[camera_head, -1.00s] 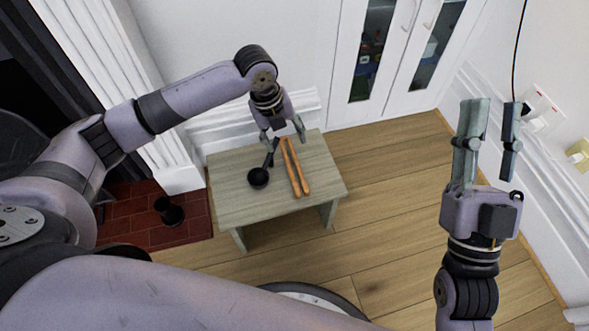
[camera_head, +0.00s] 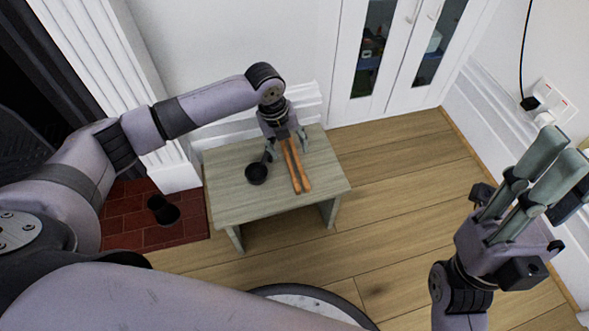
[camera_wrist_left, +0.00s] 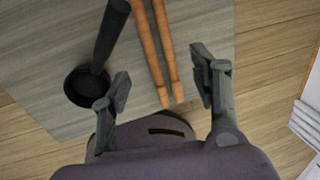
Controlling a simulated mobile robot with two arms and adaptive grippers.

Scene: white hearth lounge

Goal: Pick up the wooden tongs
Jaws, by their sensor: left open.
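The wooden tongs (camera_head: 297,170) lie on a small grey-green wooden table (camera_head: 229,208), two orange-brown arms side by side. Their far end is partly hidden under my left gripper (camera_head: 287,146), which is open above it, with a finger on either side.
A black ladle (camera_head: 256,173) lies on the table just left of the tongs; its handle (camera_wrist_left: 109,35) passes close to the left finger. A white cabinet (camera_head: 396,60) and wall stand behind. A black object (camera_head: 164,210) sits on the red tiles. Wooden floor right of the table is clear.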

